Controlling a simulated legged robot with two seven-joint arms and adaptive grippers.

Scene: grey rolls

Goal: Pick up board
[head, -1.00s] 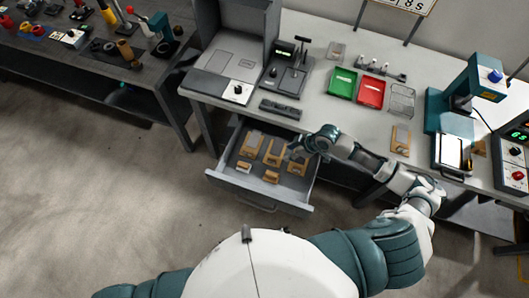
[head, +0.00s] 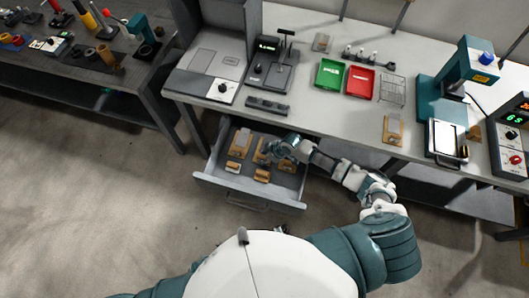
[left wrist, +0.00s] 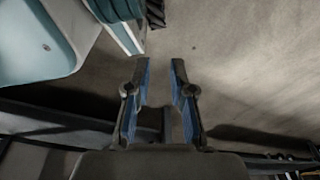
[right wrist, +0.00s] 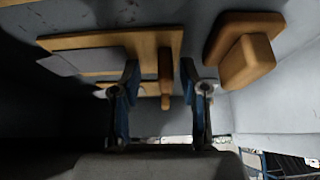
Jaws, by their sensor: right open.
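Wooden boards lie in the open drawer (head: 248,198) under the bench. One board with a grey plate (head: 240,143) is at its left, and another board (head: 261,150) is beside my right gripper (head: 270,153). In the right wrist view a board (right wrist: 110,42) carries a grey plate. A narrow wooden bar (right wrist: 165,65) at its edge shows between the jaws of my right gripper (right wrist: 160,72), which are apart; I cannot tell whether they touch it. My left gripper (left wrist: 160,68) is open and empty above the floor.
Small wooden blocks (head: 262,175) lie in the drawer's front; one block (right wrist: 245,50) is right of the jaws. The bench top (head: 300,117) overhangs the drawer's back. A green tray (head: 329,73), a red tray (head: 360,81) and another board (head: 393,129) are on the bench.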

